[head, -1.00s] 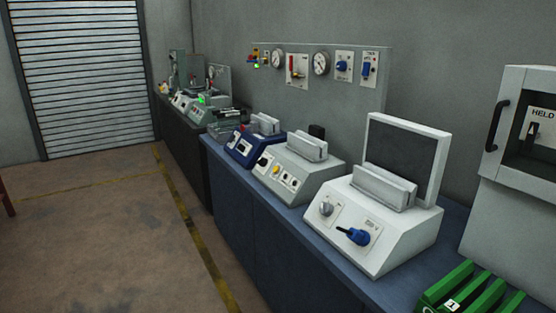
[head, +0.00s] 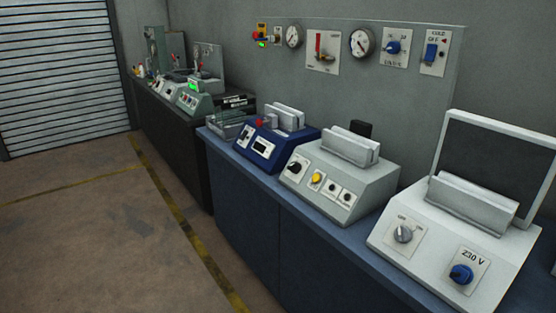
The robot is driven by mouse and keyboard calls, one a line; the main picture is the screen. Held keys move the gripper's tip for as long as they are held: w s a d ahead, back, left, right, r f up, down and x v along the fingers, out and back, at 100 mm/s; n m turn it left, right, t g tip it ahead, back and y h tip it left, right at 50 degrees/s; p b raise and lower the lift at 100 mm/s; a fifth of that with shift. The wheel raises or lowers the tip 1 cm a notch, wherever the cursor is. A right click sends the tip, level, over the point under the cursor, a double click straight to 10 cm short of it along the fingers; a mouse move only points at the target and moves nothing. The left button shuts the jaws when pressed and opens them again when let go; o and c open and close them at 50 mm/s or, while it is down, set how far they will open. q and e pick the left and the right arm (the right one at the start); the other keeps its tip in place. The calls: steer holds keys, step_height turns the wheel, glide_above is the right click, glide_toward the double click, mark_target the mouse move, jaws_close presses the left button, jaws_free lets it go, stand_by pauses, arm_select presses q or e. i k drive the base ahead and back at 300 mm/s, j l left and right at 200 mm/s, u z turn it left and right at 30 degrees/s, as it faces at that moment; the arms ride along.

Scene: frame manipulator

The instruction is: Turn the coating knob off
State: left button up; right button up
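No knob in view carries a label I can read as coating. On the white machine (head: 455,230) at the right are a grey knob (head: 403,233) and a blue knob (head: 461,273) with a "230 V" label. The beige machine (head: 340,180) beside it has a black knob (head: 295,168) and a yellow knob (head: 316,178). The wall panel (head: 400,105) holds a blue knob (head: 393,47), a red lever (head: 319,46) and a blue switch (head: 431,53). Neither of my grippers is in view.
The machines stand on a blue bench (head: 240,195) along the wall. A dark bench (head: 178,150) with more equipment lies farther back. A blue machine (head: 270,140) stands left of the beige one. The floor (head: 90,240) at the left is clear, with yellow lines.

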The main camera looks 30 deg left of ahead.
mark_target(294, 167)
steer(key=i+j, duration=0.1)
steer(key=j, duration=1.3)
steer(key=i, duration=0.1)
